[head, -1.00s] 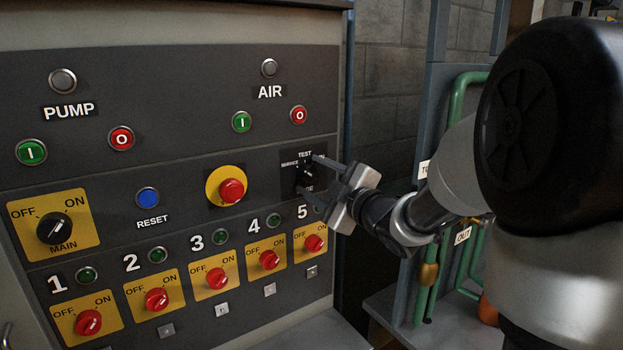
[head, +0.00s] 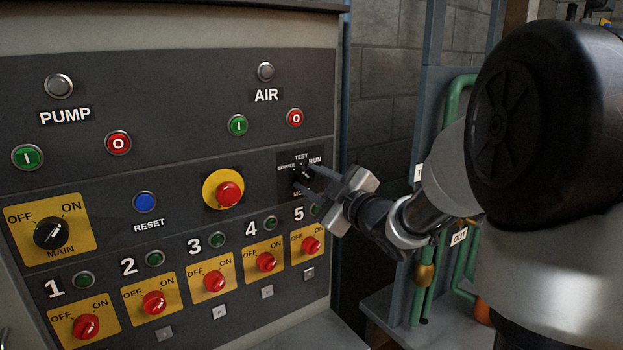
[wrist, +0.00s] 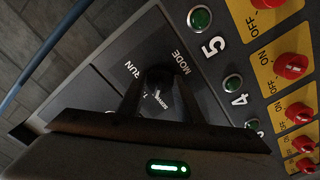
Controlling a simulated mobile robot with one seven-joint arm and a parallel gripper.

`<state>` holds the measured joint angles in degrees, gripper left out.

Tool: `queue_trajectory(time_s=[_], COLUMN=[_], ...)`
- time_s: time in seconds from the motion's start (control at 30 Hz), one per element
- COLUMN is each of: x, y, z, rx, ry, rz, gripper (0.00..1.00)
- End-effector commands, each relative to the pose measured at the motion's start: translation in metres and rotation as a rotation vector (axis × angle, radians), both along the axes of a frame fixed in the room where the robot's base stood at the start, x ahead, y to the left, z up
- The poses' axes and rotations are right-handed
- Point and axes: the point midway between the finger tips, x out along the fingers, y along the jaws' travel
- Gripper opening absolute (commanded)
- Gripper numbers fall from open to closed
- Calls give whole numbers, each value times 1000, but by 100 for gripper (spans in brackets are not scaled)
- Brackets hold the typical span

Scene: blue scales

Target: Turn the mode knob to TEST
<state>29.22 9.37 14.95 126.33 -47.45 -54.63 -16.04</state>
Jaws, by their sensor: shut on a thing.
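The black mode knob (head: 303,174) is on a dark plate at the right of the blue-grey panel, with TEST above it, SERVICE at upper left, RUN at upper right and MODE below, partly covered. My gripper (head: 308,181) reaches in from the right, its two fingers on either side of the knob and shut on it. In the wrist view the dark knob (wrist: 159,74) shows between the fingertips (wrist: 159,80), near the RUN and MODE labels. I cannot tell clearly which label the knob's pointer faces.
A red emergency button (head: 229,194) on a yellow ring sits left of the mode plate. Below are red rotary switches, such as switch 5 (head: 311,245), and green lamps. Green pipes (head: 462,250) stand behind my arm at the right.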

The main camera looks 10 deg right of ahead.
Motion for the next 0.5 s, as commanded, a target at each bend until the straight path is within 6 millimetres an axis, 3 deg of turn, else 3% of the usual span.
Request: queue_trajectory(time_s=[0.5], x=[0], y=[1], z=[1], rx=[412], ry=[172], rz=[0], gripper=[10])
